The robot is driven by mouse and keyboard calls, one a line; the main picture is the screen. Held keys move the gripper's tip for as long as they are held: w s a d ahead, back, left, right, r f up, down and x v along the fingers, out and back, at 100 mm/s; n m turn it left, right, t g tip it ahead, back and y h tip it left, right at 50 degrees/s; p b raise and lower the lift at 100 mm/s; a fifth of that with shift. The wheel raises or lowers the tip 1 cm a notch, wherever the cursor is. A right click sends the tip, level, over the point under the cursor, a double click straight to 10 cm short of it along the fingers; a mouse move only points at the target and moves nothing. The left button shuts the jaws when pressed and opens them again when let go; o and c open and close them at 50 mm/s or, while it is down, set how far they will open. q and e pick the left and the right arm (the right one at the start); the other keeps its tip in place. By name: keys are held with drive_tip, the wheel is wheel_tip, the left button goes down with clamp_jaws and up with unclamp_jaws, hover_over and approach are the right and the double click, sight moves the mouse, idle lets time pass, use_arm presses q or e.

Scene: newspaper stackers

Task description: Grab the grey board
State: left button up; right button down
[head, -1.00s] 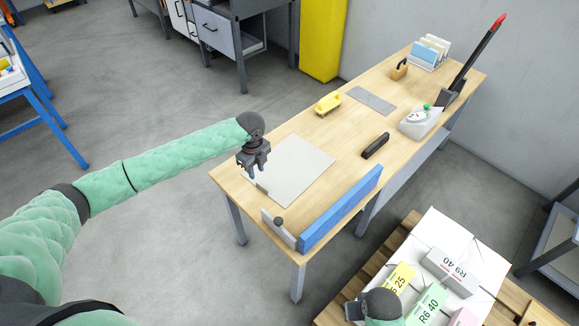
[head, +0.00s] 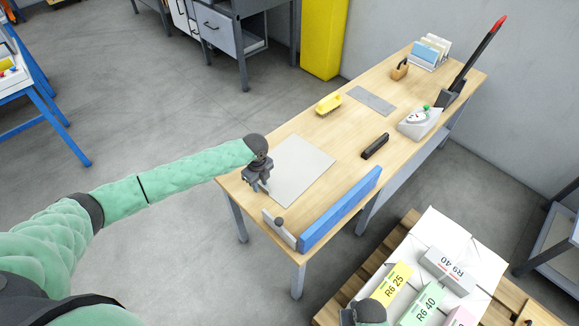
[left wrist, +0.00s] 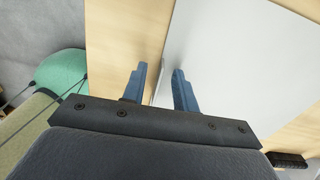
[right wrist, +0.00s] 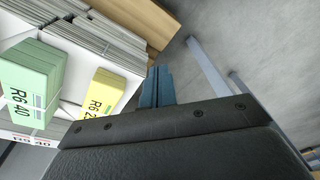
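A light grey board (head: 298,172) lies flat on the near left part of the wooden table (head: 318,127). It also shows in the left wrist view (left wrist: 235,70). My left gripper (head: 260,186) is at the board's left edge. In the left wrist view its fingers (left wrist: 160,88) are apart with nothing held. The board's edge runs between them, with one finger on the bare wood side and the other on the board side. I cannot tell how high the fingertips are above the board. My right gripper (right wrist: 158,87) has its fingers together and empty, beside the newspaper stacks.
A blue-sided rail (head: 342,210) stands along the table's near edge. A black bar (head: 375,146), a yellow brush (head: 328,104) and a smaller grey plate (head: 371,101) lie farther back. A pallet (head: 408,226) with labelled stacks stands at the lower right.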

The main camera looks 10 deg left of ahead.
use_arm(q)
drive_tip(key=shift+f, duration=0.1)
clamp_jaws()
idle(0.3)
